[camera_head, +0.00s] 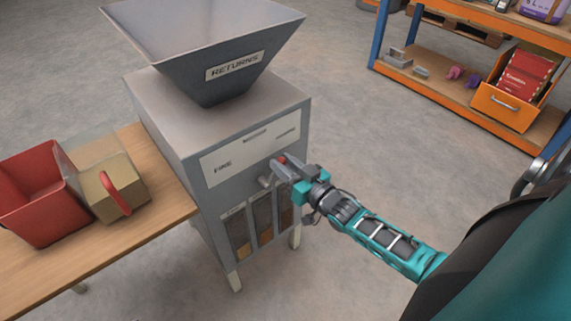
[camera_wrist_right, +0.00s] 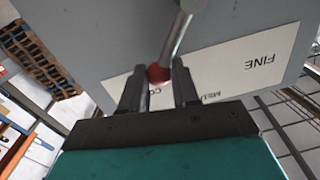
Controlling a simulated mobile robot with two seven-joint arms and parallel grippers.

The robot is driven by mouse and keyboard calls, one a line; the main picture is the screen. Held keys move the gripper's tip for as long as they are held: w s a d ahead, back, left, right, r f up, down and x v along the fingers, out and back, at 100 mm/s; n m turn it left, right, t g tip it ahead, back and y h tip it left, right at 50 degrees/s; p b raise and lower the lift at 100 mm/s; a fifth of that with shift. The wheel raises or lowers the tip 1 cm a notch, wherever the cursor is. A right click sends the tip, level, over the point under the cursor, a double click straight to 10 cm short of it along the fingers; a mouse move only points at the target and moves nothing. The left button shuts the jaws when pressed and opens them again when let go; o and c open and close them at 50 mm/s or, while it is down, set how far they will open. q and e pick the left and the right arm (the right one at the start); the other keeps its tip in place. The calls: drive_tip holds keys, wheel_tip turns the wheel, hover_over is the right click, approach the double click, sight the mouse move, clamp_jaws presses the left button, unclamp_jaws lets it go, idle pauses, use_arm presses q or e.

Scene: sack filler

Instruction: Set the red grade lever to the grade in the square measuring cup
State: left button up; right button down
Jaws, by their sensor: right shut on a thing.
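The square measuring cup (camera_head: 118,172) stands on the wooden table at the left. It is clear-walled with a red handle and holds a tan fill; its grain size is too small to tell. The red grade lever's knob (camera_head: 281,159) is on the grey machine's front, below the right part of the label plate (camera_head: 225,162). My right gripper (camera_head: 284,168) is shut on the lever. My left gripper is out of view.
The grey machine (camera_head: 165,110) carries a hopper (camera_head: 205,40) marked RETURNS and several windowed compartments (camera_head: 262,220) below the plate. A red bin (camera_head: 35,205) stands beside the cup on the table (camera_head: 165,205). An orange shelf (camera_head: 455,105) stands at the back right. The floor between is clear.

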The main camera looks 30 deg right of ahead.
sight(242, 173)
drive_tip(key=a+n+p, duration=0.1)
drive_tip(key=n, duration=0.1)
drive_tip(key=a+r+n+p, duration=0.1)
drive_tip(key=p, duration=0.1)
drive_tip(key=shift+s+r+n, duration=0.15)
drive_tip(key=shift+n, duration=0.25)
drive_tip(key=shift+a+r+n+p, duration=0.1)
drive_tip(key=shift+a+n+p, duration=0.5)
drive_tip(key=shift+n, duration=0.2)
drive_tip(key=n, duration=0.1)
drive_tip(key=a+n, duration=0.1)
drive_tip(key=shift+s+a+n+p, duration=0.1)
drive_tip(key=shift+a+n+p, duration=0.2)
drive_tip(key=shift+p, duration=0.05)
drive_tip(key=shift+a+n, duration=0.55)
drive_tip(key=shift+n, duration=0.35)
drive_tip(key=shift+s+a+f+n+h, duration=0.1)
drive_tip(key=shift+a+f+n+h, duration=0.35)
drive_tip(key=shift+n, duration=0.45)
drive_tip(key=shift+a+f+n+b, duration=0.25)
drive_tip(key=shift+a+n+b, duration=0.2)
drive_tip(key=shift+a+n, duration=0.45)
drive_tip(key=shift+a+f+n+b, duration=0.25)
drive_tip(key=shift+a+n+b, duration=0.05)
drive_tip(key=shift+n, duration=0.7)
